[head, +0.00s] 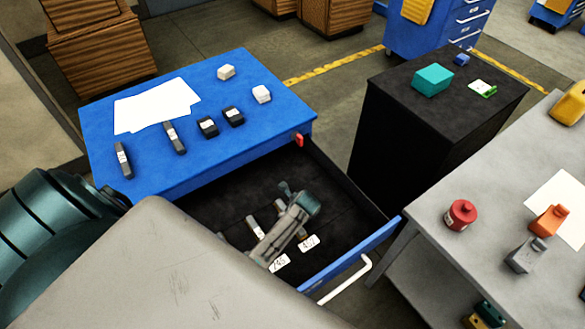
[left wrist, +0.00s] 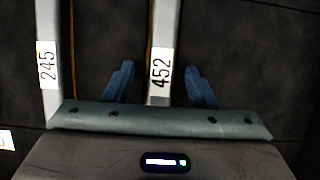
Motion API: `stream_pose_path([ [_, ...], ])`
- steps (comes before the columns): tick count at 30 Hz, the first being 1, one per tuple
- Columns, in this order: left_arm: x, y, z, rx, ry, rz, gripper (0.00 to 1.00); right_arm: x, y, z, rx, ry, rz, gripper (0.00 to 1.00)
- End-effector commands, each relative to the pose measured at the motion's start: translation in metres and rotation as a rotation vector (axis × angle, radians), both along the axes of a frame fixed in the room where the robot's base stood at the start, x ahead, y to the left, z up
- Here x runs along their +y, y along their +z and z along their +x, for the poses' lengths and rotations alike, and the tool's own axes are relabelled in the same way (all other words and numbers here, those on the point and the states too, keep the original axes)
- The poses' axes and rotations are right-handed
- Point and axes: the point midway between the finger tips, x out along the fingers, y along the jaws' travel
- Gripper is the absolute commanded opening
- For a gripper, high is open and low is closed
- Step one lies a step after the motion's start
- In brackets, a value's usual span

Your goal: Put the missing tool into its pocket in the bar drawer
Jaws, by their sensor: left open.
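The open bar drawer (head: 345,189) has a dark interior under the blue cabinet top. In the left wrist view, two pale grey bars lie in it side by side, a bar labelled 245 (left wrist: 48,90) and a bar labelled 452 (left wrist: 160,90). My left gripper (left wrist: 161,85) is open, its two dark blue fingers either side of the 452 bar with a gap on each side. In the head view my left arm reaches down into the drawer and hides part of it; small labelled bars (head: 255,228) show beside it. My right gripper is out of view.
The blue cabinet top (head: 260,135) holds dark labelled pieces (head: 175,138), white blocks (head: 262,94) and papers (head: 155,105). A black cabinet (head: 400,120) stands behind right. A grey bench (head: 440,235) with a red part (head: 461,214) is near the drawer's white handle (head: 347,281).

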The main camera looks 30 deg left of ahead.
Motion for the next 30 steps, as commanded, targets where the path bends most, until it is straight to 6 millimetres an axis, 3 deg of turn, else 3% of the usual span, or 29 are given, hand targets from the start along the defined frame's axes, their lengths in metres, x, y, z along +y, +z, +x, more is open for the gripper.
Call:
stream_pose_path([
  [5,-0.007,0.015,-0.002,-0.003,0.0,-0.001,0.51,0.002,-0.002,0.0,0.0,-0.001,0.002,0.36],
  [18,-0.034,0.086,-0.013,-0.005,-0.001,-0.001,0.51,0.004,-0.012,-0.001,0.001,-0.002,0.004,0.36],
  [24,-0.038,0.099,-0.015,-0.002,0.0,0.0,0.51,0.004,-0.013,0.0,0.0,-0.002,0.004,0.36],
  [30,-0.038,0.1,-0.015,-0.002,0.001,0.0,0.51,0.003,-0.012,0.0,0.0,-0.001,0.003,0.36],
])
